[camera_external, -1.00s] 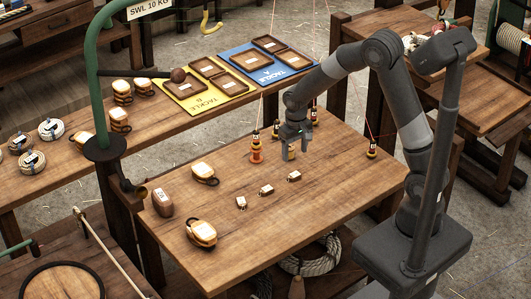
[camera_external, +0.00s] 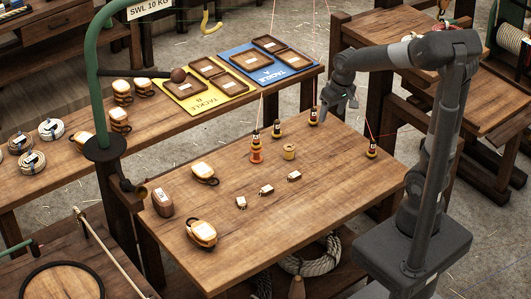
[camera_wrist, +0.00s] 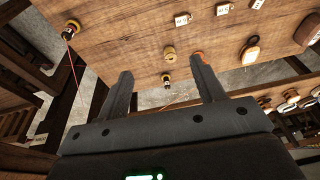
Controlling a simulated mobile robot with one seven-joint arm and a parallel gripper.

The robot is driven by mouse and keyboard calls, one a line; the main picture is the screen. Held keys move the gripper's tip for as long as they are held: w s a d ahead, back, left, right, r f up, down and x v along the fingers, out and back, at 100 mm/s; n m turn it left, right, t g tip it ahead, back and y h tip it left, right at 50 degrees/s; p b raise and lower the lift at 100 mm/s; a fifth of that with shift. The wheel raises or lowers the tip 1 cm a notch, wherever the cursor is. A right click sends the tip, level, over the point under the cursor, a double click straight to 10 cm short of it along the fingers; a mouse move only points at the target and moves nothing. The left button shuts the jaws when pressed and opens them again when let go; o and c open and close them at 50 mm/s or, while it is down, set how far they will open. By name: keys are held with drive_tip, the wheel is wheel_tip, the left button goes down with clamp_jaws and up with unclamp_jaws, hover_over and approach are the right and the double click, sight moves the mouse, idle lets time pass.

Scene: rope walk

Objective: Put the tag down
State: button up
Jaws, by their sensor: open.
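Three small brown tags with white labels lie in a slanting row on the wooden table: one nearest the front left (camera_external: 241,202), a middle one (camera_external: 266,190) and one at the right (camera_external: 294,176). They also show at the top of the wrist view, as a left tag (camera_wrist: 183,19), a middle tag (camera_wrist: 224,9) and a right tag (camera_wrist: 257,3). Which tag the task means I cannot tell. My gripper (camera_external: 341,103) is open and empty, raised near the table's far right edge, away from the tags. Its spread fingers (camera_wrist: 163,76) hold nothing in the wrist view.
A bare yellow spool (camera_external: 289,151) stands near an orange spool (camera_external: 256,150). Other spools with cords rising from them stand along the far edge and at the right (camera_external: 371,149). Pulley blocks (camera_external: 202,234) sit at the left. The front right of the table (camera_external: 330,200) is clear.

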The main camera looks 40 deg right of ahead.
drive_tip(key=s+d+r+t, duration=0.1)
drive_tip(key=s+d+r, duration=0.1)
drive_tip(key=s, duration=0.5)
drive_tip(key=s+d+r+t, duration=0.2)
drive_tip(key=s+d+r, duration=0.1)
drive_tip(key=s, duration=0.4)
drive_tip(key=shift+d+r, duration=0.2)
drive_tip(key=shift+r, duration=0.35)
